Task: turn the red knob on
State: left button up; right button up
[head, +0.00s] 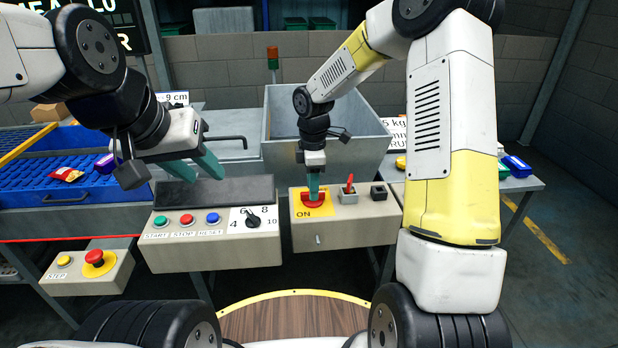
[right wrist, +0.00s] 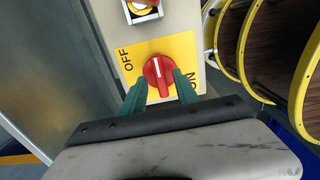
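The red knob (head: 313,198) sits on a yellow plate marked ON at its near left, on a beige control box. In the right wrist view the round red knob (right wrist: 158,75) has a white pointer line, with OFF at the upper left of the plate and ON at the lower right. The line runs roughly up and down in that picture. My right gripper (head: 313,184) is over the knob, its teal fingers (right wrist: 160,84) spread on either side of it; I cannot tell whether they touch it. My left gripper (head: 194,168) is open and empty above the left control box.
The left box (head: 213,253) has START, STOP and RESET buttons and a black dial (head: 252,217). A red toggle (head: 349,187) and a black switch (head: 378,192) sit right of the knob. A red emergency button (head: 95,258) is far left. A grey bin (head: 280,120) stands behind.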

jog(key=shift+f, duration=0.7)
grip_shut()
